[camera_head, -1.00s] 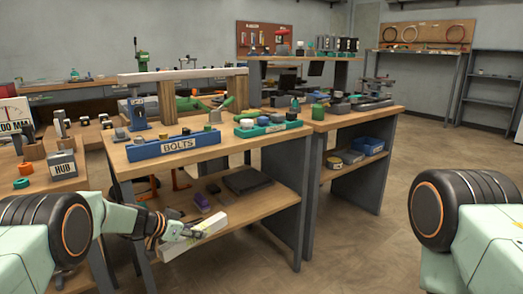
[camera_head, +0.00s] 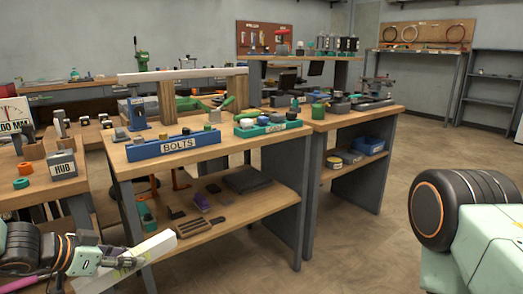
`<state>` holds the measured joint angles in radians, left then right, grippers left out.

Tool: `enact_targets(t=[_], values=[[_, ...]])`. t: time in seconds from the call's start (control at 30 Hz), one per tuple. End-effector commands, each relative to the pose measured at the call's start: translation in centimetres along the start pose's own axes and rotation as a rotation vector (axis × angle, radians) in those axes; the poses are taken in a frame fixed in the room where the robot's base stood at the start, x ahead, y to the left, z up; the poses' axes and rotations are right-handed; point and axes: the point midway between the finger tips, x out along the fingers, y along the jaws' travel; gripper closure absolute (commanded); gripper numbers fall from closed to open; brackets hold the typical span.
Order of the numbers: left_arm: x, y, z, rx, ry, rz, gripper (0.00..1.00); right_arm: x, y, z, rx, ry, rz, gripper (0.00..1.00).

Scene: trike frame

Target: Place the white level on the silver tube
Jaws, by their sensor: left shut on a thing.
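The white level (camera_head: 150,248) is a pale bar in the lower left. My left gripper (camera_head: 112,262) is shut on it, and the bar points up and to the right, in front of the near bench's lower shelf. The silver tube (camera_head: 184,74) lies level across wooden uprights (camera_head: 166,102) on top of the near bench, higher and farther back than the level. The level and the tube are well apart. My right gripper is out of view; only part of my right arm shows at the right edge.
The near bench (camera_head: 245,143) carries a blue bolts bin (camera_head: 174,146), a green bin (camera_head: 268,129) and a blue clamp (camera_head: 137,113). Its lower shelf (camera_head: 255,208) holds dark tools. A hub block (camera_head: 62,164) stands on the left bench. Open floor (camera_head: 365,240) lies to the right.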

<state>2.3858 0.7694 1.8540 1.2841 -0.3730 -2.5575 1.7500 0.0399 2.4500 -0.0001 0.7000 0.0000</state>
Motion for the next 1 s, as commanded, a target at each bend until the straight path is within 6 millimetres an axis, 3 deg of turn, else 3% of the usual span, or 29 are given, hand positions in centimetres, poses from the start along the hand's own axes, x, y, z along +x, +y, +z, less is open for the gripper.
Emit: enact_targets(t=[0.3, 0.5, 0.7, 1.0], values=[[-3.9, 11.0, -2.1, 0.094, 0.007, 0.123, 1.0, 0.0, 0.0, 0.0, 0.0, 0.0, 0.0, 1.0], [-5.6, 16.2, -3.3, 0.149, 0.001, 0.191, 1.0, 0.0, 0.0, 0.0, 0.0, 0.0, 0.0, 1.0], [-6.2, 17.8, -3.6, 0.163, 0.0, 0.215, 1.0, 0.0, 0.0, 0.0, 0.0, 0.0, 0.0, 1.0], [-6.1, 17.8, -3.7, 0.162, -0.002, 0.215, 1.0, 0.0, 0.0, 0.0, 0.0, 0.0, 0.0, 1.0]])
